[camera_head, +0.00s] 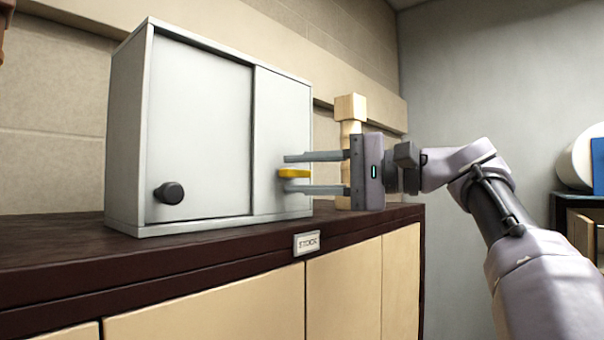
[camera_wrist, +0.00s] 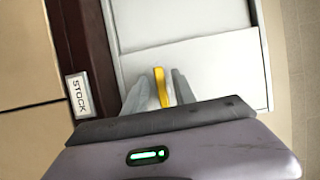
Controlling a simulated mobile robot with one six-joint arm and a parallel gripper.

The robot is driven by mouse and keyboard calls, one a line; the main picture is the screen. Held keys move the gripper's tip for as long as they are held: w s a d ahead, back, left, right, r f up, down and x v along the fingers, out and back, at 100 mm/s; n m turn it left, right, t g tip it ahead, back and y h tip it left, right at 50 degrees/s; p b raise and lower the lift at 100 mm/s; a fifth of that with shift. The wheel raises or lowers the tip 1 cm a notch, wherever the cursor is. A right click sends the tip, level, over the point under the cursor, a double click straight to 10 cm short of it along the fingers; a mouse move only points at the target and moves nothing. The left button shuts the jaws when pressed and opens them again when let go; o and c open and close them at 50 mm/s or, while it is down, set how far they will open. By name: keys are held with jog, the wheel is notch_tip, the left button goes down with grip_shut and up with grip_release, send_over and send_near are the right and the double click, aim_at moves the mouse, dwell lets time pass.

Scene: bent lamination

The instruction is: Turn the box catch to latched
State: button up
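The box (camera_head: 200,125) is a light grey cabinet standing on the dark counter. Its catch is a small yellow lever (camera_head: 294,173) low on the right front panel, near that panel's right edge, lying about level. My gripper (camera_head: 292,172) reaches in from the right, with one finger above the lever and one below. Small gaps show between the fingers and the lever, so the gripper is open around it. In the wrist view the yellow lever (camera_wrist: 160,86) lies between the two grey fingers (camera_wrist: 161,88). The lever's mount is partly hidden by the fingers.
A round dark knob (camera_head: 169,193) sits low on the box's left panel. A pale wooden post (camera_head: 350,107) stands behind my gripper. The counter (camera_head: 60,252) has a STOCK label (camera_head: 307,243) on its front edge and is clear left of the box.

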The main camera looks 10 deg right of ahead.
dwell(0.4)
jog(key=v, duration=1.7)
jog(key=shift+d, duration=0.2)
